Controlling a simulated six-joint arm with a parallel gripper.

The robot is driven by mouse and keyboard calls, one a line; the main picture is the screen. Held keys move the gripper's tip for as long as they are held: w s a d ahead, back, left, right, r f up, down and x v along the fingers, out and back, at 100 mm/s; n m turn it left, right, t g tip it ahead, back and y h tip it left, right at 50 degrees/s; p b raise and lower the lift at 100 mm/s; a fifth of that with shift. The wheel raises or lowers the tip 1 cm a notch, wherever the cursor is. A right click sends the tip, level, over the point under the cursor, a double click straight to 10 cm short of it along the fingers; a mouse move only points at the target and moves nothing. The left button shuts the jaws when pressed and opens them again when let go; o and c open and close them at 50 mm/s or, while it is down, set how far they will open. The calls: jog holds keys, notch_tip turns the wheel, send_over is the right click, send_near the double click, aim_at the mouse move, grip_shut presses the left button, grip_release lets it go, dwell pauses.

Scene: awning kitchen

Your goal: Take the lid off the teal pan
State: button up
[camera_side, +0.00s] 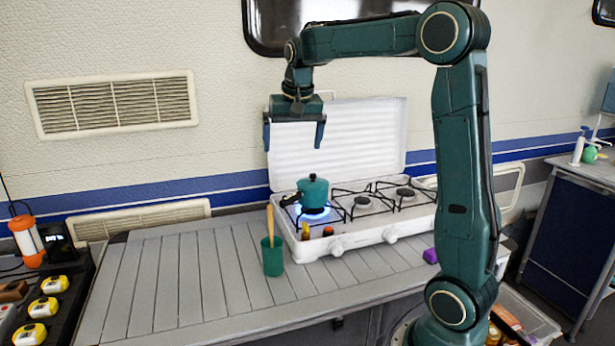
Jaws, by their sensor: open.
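The teal pan (314,201) sits on the left burner of the white camping stove (345,245), with a blue flame under it. Its lid (313,183) is on top, with a small dark knob. A dark handle sticks out to the left of the pan. My gripper (294,140) is open and empty, pointing down. It is well above the pan and a little to its left in the picture, in front of the raised stove cover.
A green cup (272,257) with a wooden utensil stands at the stove's front left corner. The stove's raised white cover (350,140) stands behind the burners. The slatted table (180,275) is clear on the left.

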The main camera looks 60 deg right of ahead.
jog(key=w+d+f+m+g, duration=0.1)
jog(key=w+d+f+m, duration=0.25)
jog(key=d, duration=0.65)
jog(key=m+g, duration=0.1)
jog(key=m, duration=0.2)
send_over(313, 174)
jog(key=f, duration=0.4)
jog(key=a+f, duration=0.1)
jog(key=f, duration=0.2)
jog(key=shift+d+f, duration=0.2)
jog(key=shift+f, duration=1.1)
jog(key=shift+d+f, duration=0.2)
jog(key=shift+f, duration=1.05)
jog(key=shift+d+f, duration=0.15)
jog(key=shift+f, duration=1.1)
jog(key=c, duration=0.6)
